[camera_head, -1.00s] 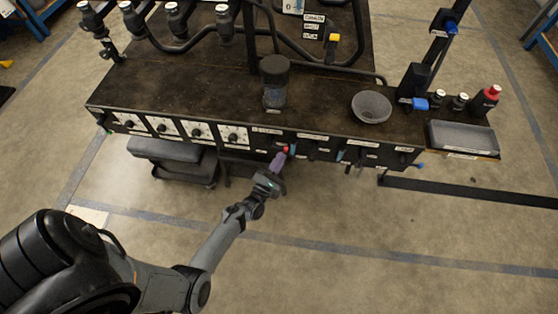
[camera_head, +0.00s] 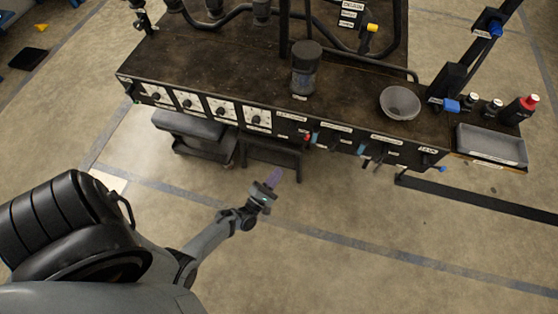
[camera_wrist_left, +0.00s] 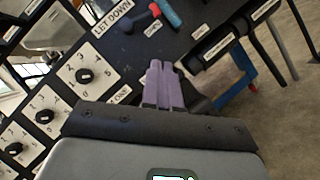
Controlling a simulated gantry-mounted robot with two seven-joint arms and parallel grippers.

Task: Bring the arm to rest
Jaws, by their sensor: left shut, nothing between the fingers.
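My left gripper (camera_head: 274,178) is in front of the dark workbench (camera_head: 215,62), low over the floor and apart from the bench's front panel. Its purple fingers are together with nothing between them. In the left wrist view the shut purple fingers (camera_wrist_left: 164,84) point toward the panel with its dials and labels. My right gripper is not in either view.
A dark jar (camera_head: 305,70) and a grey bowl (camera_head: 400,102) stand on the bench. A grey tray (camera_head: 492,146) and small bottles are at its right end. Dials (camera_head: 190,101) and a red valve handle (camera_head: 307,137) line the front. Open floor (camera_head: 330,265) lies in front.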

